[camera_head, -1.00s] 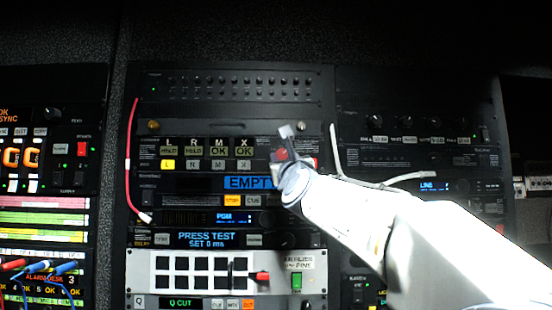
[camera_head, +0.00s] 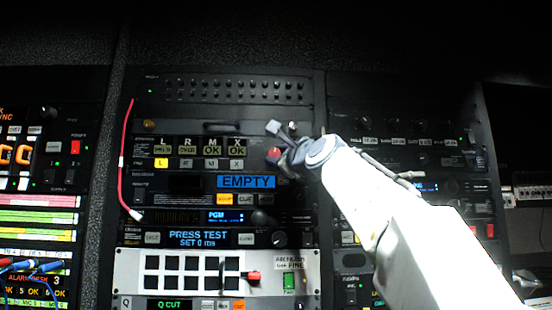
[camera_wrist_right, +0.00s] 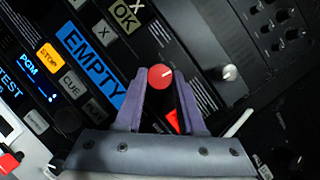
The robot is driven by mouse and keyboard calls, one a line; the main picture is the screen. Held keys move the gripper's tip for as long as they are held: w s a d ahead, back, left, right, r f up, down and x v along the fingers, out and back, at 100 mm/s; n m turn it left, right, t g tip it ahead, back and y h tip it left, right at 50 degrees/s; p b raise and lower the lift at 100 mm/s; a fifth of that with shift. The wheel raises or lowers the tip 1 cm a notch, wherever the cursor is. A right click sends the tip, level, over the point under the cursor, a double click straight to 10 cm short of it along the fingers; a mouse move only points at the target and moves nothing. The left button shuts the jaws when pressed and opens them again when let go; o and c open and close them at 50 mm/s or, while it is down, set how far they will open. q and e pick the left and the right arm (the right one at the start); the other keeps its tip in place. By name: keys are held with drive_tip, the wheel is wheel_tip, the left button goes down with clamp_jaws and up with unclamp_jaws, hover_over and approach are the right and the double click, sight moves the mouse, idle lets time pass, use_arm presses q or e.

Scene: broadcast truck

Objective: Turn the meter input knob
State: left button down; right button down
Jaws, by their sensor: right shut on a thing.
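A knob with a red cap (camera_head: 273,154) sits at the right end of the meter panel (camera_head: 186,148), which carries the L, R, M and X readouts. In the right wrist view the red knob (camera_wrist_right: 161,77) lies between the two purple fingers of my right gripper (camera_wrist_right: 161,88). That gripper is shut on the knob. In the head view my right gripper (camera_head: 277,146) reaches the panel from the right, and its wrist partly covers the panel's right end. A small light mark shows on the cap. My left gripper is not in view.
A blue EMPTY display (camera_head: 246,181) and lit orange STOP button lie just below. A grey knob (camera_wrist_right: 228,72) stands apart beside the gripper in the wrist view. A red cable (camera_head: 122,165) hangs at the rack's left. A pale cable passes behind my arm.

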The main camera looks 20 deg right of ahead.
drive_tip(key=shift+n+y+p, duration=0.3)
drive_tip(key=shift+n, duration=0.7)
drive_tip(key=shift+g, duration=0.3)
drive_tip(key=c, duration=0.5)
unclamp_jaws()
drive_tip(key=b+v, duration=0.5)
drive_tip(key=v, duration=0.5)
drive_tip(key=shift+s+b, duration=0.2)
drive_tip(key=shift+b, duration=0.1)
